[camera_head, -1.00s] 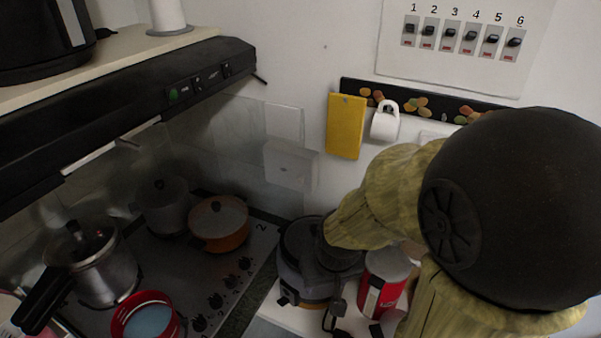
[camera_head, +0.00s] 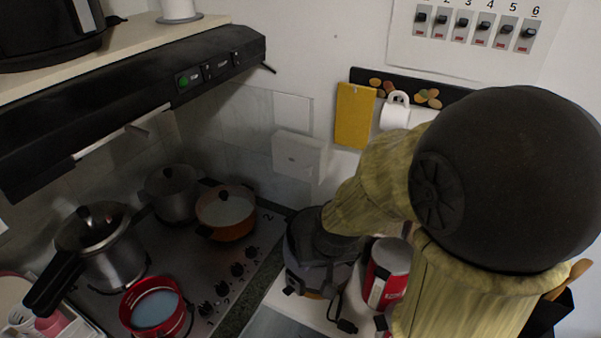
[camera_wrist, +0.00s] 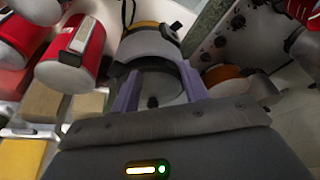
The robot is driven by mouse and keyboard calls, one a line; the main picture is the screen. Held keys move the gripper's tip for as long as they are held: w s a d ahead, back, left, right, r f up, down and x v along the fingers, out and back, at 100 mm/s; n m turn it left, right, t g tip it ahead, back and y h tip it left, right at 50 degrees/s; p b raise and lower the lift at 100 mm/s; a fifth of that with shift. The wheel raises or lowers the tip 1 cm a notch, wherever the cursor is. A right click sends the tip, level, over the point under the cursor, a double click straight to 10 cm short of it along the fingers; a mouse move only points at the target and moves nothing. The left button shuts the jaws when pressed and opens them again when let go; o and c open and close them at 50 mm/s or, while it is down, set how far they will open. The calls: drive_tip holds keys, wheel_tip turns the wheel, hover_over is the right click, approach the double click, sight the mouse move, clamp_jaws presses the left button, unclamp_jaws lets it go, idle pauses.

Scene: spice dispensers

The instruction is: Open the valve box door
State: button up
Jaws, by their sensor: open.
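A small white box (camera_head: 298,154) is fixed to the wall right of the stove, below the clear panel; it looks like the valve box. Its front looks flat and closed, with a small mark on it. My gripper (camera_wrist: 159,88) shows in the wrist view with two purple fingers spread apart and nothing held between them. Past the fingers is a grey and black cooker (camera_wrist: 150,50). In the head view my sleeved arm reaches down over this cooker (camera_head: 306,262), right of and below the white box, and hides my fingers. I cannot make out the white box in the wrist view.
The stove (camera_head: 215,285) holds several pots, with an orange pot (camera_head: 225,212) nearest the wall box. A red can (camera_head: 385,272) stands right of the cooker. A range hood (camera_head: 130,100) juts out above.

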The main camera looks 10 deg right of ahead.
drive_tip(key=w+a+m+t+h+b, duration=0.1)
drive_tip(key=w+a+m+t+h, duration=0.2)
drive_tip(key=w, duration=0.5)
drive_tip(key=w+a+m+t+h+b, duration=0.2)
drive_tip(key=w+a+m+t+h, duration=0.2)
drive_tip(key=w+t+h, duration=0.3)
drive_tip(key=shift+w+a+f+h, duration=0.35)
drive_tip(key=shift+a+f+h, duration=0.15)
drive_tip(key=shift+h, duration=0.4)
drive_tip(key=shift+w, duration=0.1)
drive_tip(key=p, duration=0.6)
approach(306, 175)
drive_tip(key=x, duration=0.8)
drive_tip(key=shift+w+d, duration=0.25)
clamp_jaws()
